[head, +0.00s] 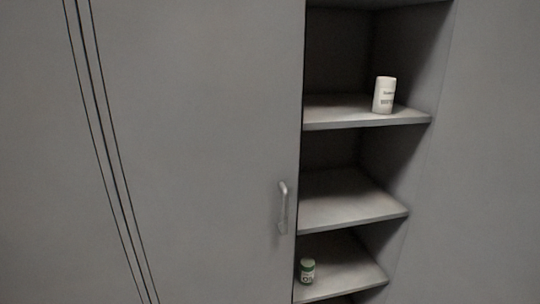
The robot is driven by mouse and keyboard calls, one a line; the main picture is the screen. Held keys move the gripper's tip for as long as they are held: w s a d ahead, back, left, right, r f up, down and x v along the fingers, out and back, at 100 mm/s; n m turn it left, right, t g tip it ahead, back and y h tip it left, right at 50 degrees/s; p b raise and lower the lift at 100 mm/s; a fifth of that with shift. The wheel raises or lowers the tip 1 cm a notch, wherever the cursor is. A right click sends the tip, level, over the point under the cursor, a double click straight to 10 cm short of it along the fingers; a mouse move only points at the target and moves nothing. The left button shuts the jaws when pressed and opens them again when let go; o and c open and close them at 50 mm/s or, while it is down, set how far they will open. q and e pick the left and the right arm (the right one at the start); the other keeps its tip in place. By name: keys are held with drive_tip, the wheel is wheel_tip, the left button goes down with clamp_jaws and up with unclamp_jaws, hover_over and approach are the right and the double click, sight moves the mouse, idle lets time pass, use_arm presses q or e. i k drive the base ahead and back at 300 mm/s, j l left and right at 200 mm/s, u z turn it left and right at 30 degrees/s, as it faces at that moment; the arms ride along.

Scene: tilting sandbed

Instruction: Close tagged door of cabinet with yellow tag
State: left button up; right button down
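A grey cabinet door (215,120) fills the middle left of the head view, with a metal bar handle (283,207) near its right edge. Right of the door edge, the cabinet's open shelves show. I cannot tell from this view how far the door stands from its frame. No yellow tag is visible. Neither of my grippers is in view.
A white canister (384,95) stands on the upper shelf (345,112). The middle shelf (350,200) is empty. A small green and white jar (307,271) stands on the lower shelf (350,275).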

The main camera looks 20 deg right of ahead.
sight(472, 236)
drive_tip(key=l, duration=0.7)
drive_tip(key=l+u, duration=0.15)
drive_tip(key=l, duration=1.3)
drive_tip(key=k+l+u, duration=0.1)
drive_tip(key=l, duration=0.6)
drive_tip(key=k+l+u, duration=0.1)
drive_tip(key=l, duration=0.6)
drive_tip(key=k+l, duration=0.1)
drive_tip(key=l, duration=0.6)
drive_tip(key=k+l+u, duration=0.15)
drive_tip(key=k, duration=0.2)
